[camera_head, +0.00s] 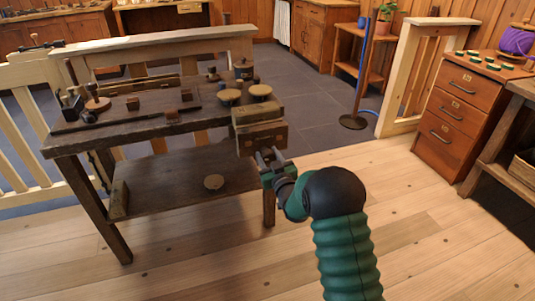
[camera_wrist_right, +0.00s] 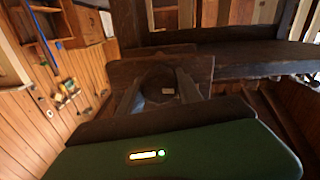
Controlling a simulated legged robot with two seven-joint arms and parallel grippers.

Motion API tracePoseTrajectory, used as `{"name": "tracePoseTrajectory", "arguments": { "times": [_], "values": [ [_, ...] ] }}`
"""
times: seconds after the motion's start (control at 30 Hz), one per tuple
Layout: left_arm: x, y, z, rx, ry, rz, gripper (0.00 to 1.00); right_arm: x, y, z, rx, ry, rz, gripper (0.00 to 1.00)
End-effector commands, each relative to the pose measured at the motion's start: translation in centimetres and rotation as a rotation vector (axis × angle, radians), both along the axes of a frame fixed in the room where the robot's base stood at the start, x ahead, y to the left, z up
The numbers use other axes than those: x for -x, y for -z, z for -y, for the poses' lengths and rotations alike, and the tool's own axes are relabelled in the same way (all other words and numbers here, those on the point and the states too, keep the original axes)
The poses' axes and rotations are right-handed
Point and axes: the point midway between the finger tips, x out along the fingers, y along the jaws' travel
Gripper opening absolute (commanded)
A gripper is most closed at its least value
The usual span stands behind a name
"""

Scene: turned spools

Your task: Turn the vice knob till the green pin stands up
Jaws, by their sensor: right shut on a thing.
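The wooden vice (camera_head: 260,137) is at the right end of the dark workbench (camera_head: 155,127). My right gripper (camera_head: 268,156) reaches the vice's front face from the front right. In the right wrist view, the two fingers of my right gripper (camera_wrist_right: 160,88) stand on either side of a dark round knob (camera_wrist_right: 158,82) in front of the vice's wooden face (camera_wrist_right: 195,66). The gripper is shut on this knob. In the head view the knob is hidden by the gripper. I cannot make out the green pin in either view. My left gripper is not in view.
Two round wooden discs (camera_head: 260,90) sit on the bench top by the vice. Small blocks and tools lie further left. A lower shelf (camera_head: 180,180) is under the bench. A drawer cabinet (camera_head: 465,110) stands at the right. The floor (camera_head: 400,200) between is clear.

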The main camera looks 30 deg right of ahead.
Motion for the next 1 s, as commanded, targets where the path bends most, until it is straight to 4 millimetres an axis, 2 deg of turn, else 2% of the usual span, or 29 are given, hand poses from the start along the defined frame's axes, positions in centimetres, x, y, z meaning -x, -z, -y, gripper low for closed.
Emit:
{"name": "tracePoseTrajectory", "arguments": {
  "times": [0.03, 1.0],
  "values": [
    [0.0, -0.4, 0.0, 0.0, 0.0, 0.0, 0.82, 0.3, 0.6, 0.1, -0.047, 0.003, -0.007, 0.02],
    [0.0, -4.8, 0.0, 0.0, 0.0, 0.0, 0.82, 0.4, 0.7, 0.3, -0.944, 0.01, 0.211, 0.02]
  ]
}}
